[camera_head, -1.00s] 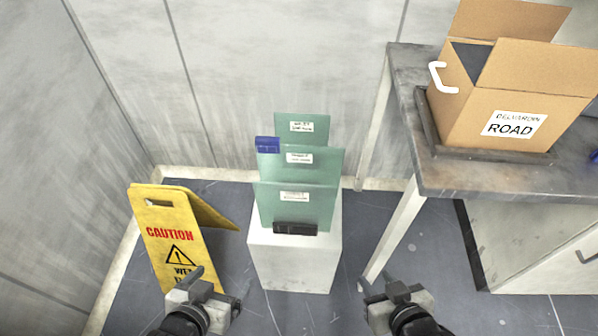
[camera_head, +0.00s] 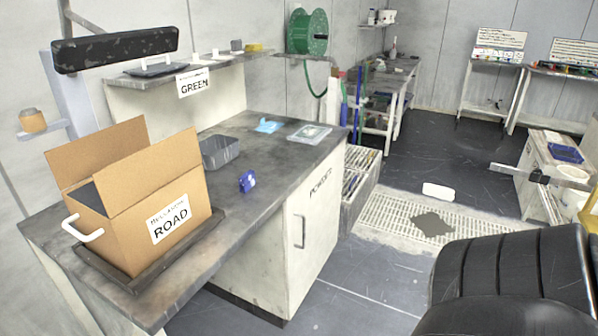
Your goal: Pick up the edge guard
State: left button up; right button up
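A small blue piece (camera_head: 247,181) lies on the grey worktop (camera_head: 262,150), right of the open cardboard box. It may be the edge guard, but I cannot tell for sure at this size. It is free on the worktop, with nothing holding it. Neither of my grippers shows in the head view. The glass panes with a blue piece on the corner, seen earlier, are out of view.
The cardboard box (camera_head: 168,184) marked ROAD stands on a dark tray (camera_head: 180,254) at the left. A grey bin (camera_head: 220,152) and a clear lidded case (camera_head: 309,134) are on the worktop. A large black ribbed object (camera_head: 510,285) fills the lower right. Floor is clear in front of the cabinet.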

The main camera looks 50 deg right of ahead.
aim_at(247, 181)
jog(key=z, duration=2.7)
jog(key=i, duration=2.95)
jog(key=u, duration=1.35)
